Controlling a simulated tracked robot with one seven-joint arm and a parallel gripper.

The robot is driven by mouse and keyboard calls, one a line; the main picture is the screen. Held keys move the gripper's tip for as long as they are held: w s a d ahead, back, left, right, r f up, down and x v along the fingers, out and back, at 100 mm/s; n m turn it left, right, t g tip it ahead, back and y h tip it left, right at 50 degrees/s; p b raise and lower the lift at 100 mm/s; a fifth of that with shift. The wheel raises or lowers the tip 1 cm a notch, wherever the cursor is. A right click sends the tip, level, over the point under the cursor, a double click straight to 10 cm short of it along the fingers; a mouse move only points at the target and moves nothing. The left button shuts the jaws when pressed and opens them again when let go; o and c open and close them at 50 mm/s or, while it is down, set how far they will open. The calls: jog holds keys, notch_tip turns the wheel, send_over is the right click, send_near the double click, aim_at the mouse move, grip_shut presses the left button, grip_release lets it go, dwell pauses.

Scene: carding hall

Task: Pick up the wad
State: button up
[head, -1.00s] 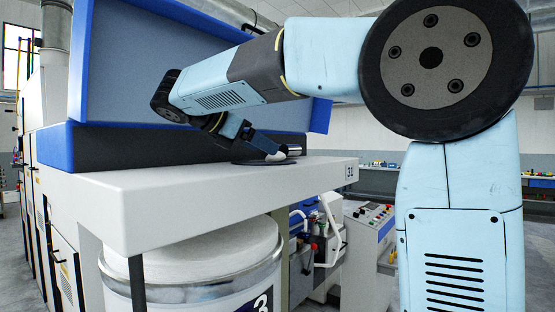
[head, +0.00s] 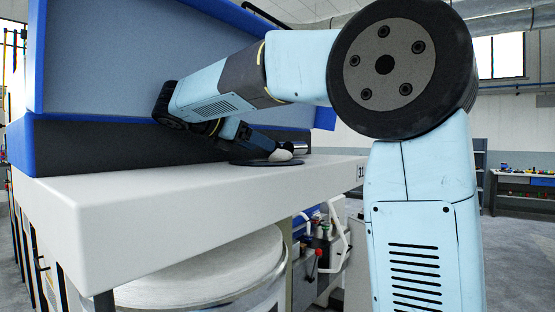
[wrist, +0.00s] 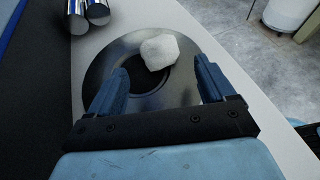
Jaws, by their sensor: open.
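The wad (wrist: 160,52) is a small white lump. It lies on a dark round plate (wrist: 103,60), near the plate's far side in the wrist view. In the head view the wad (head: 281,155) shows at the tip of my arm, on the dark plate (head: 268,163) on the white shelf. My gripper (wrist: 163,78) is open, its two blue fingers spread over the plate. The wad lies just beyond the fingertips, roughly between their lines, and nothing is held. In the head view my gripper (head: 272,150) is small and partly hides its own fingers.
A dark padded block (head: 100,148) and blue panel (head: 150,60) rise behind the white shelf (head: 150,205).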

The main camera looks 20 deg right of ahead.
aim_at(275, 152)
jog(key=x, duration=0.3)
jog(key=shift+d, duration=0.3)
jog(key=shift+x, duration=2.55)
jog(key=shift+w+a+f, duration=0.1)
jog(key=shift+w, duration=0.1)
jog(key=c, duration=1.1)
